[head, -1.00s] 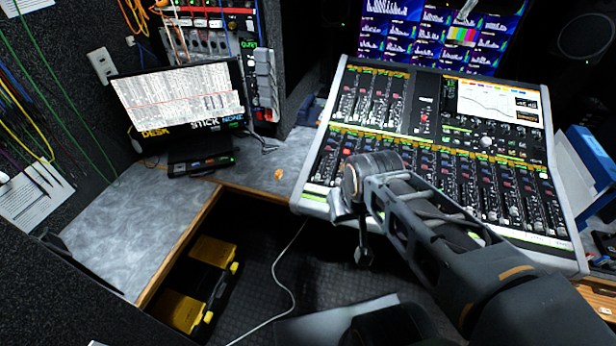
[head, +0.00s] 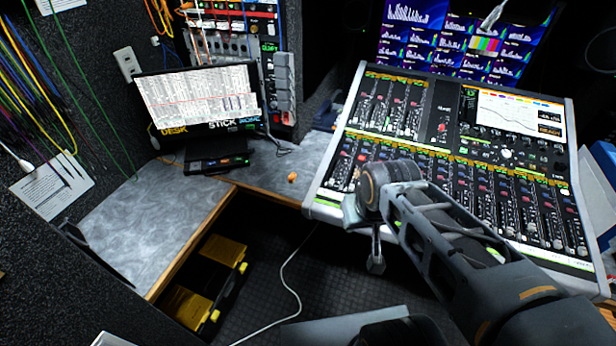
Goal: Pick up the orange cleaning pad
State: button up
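A small orange object (head: 292,177), which looks like the orange cleaning pad, lies on the grey desktop (head: 150,215). It is near the desk's front edge, between the small monitor and the mixing console. My gripper (head: 376,264) hangs pointing down in front of the console, to the right of and lower in the picture than the pad. It is apart from the pad. The fingers are small and dark, so I cannot tell whether they are open or shut. Nothing is visibly held.
The mixing console (head: 455,150) fills the right side behind my arm. A monitor (head: 198,100) stands on the desk above a small black device (head: 217,163). Below the desk are yellow-lidded cases (head: 222,250) and a white cable (head: 288,285) on the dark floor.

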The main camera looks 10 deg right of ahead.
aim_at(291, 178)
jog(key=k, duration=1.3)
jog(key=u, duration=0.6)
jog(key=i, duration=0.65)
jog(key=u, duration=0.6)
jog(key=i, duration=0.8)
jog(key=z, duration=0.75)
jog(key=i, duration=0.5)
jog(key=z, duration=0.45)
